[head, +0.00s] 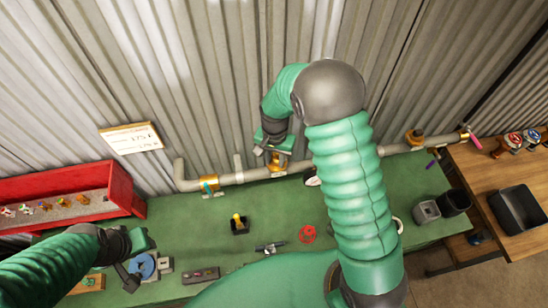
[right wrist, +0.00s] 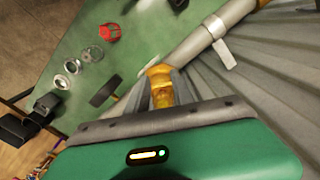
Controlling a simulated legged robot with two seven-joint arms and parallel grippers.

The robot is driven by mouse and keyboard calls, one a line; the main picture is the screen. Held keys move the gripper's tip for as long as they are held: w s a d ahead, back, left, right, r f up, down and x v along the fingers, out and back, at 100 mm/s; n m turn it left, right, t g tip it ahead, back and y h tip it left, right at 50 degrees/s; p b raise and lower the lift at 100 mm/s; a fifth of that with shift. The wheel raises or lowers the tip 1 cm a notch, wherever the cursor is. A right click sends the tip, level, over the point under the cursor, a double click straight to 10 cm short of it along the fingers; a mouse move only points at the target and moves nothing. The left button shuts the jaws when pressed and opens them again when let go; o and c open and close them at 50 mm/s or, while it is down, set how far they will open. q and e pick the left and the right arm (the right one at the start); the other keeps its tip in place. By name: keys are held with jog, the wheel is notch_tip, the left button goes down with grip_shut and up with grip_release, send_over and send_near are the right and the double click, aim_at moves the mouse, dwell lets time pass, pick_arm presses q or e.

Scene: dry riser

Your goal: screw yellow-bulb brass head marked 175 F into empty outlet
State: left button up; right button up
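My right gripper (head: 272,140) is at the grey pipe (head: 245,177), directly over a brass fitting (head: 277,162) on it. A white sign (head: 132,138) reads roughly 175 F.
A red tray (head: 122,186) at the left holds several small heads with coloured bulbs. A red cage-like part (head: 307,234) and a dark tool (head: 270,247) lie on the green bench (head: 205,235). Grey and black cups stand at the right. A wooden table carries a black bin (head: 517,209).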

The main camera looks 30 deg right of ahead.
jog(key=shift+w, duration=0.2)
grip_shut()
jog(key=shift+w+a+r+m+p, duration=0.15)
jog(key=shift+m+p, duration=0.1)
jog(key=shift+m, duration=0.25)
jog(key=shift+r+m+p, duration=0.1)
jog(key=shift+m+p, duration=0.1)
jog(key=shift+m, duration=0.3)
jog(key=shift+w+a+m+p, duration=0.15)
jog(key=shift+m+p, duration=0.25)
jog(key=shift+m, duration=0.8)
jog(key=shift+w+m, duration=0.15)
jog(key=shift+m, duration=0.45)
jog(key=shift+f, duration=0.15)
